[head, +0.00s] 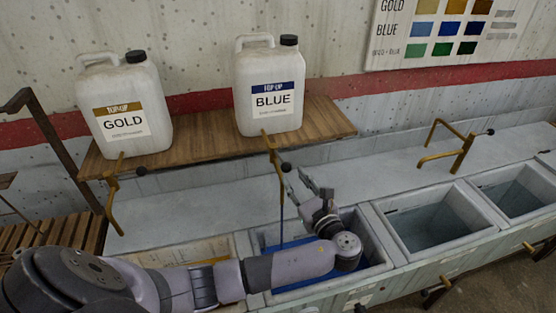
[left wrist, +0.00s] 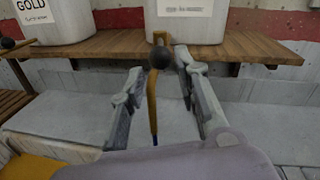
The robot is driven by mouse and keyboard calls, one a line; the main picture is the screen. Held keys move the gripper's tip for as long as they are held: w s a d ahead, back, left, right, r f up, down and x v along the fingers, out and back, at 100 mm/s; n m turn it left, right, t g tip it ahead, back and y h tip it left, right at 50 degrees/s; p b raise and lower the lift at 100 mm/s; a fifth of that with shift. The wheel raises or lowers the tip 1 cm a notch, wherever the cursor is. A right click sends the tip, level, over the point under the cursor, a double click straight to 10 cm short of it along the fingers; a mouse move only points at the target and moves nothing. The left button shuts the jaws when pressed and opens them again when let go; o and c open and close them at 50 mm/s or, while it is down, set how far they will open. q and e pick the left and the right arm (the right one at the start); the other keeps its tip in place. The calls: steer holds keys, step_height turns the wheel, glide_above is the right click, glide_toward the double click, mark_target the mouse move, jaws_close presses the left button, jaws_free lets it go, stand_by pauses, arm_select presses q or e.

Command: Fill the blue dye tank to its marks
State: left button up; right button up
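The white BLUE jug (head: 270,115) stands on the wooden shelf. Its brass tap (head: 276,165) with a black knob (head: 286,167) hangs below the shelf front. A thin blue stream (head: 282,228) runs from the tap into the tank with blue dye (head: 270,240). My arm covers much of this tank, and I cannot make out its marks or the exact level. My left gripper (head: 308,187) is open close by the tap. In the left wrist view, the black knob (left wrist: 184,56) appears between its spread fingers (left wrist: 162,85); contact is unclear. My right gripper is out of view.
The GOLD jug (head: 123,115) and its tap (head: 113,195) are at the left, above a tank with yellow dye (head: 205,261). Empty-looking tanks (head: 436,222) and another brass tap (head: 455,150) lie to the right. A colour chart (head: 440,35) hangs on the wall.

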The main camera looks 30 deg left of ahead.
mark_target(278, 153)
arm_select(q)
steer(key=b+x, duration=0.5)
steer(key=x, duration=0.7)
steer(key=shift+f+b, duration=0.1)
steer(key=shift+b, duration=0.2)
steer(key=shift+s, duration=0.1)
steer(key=c, duration=0.7)
jaws_close()
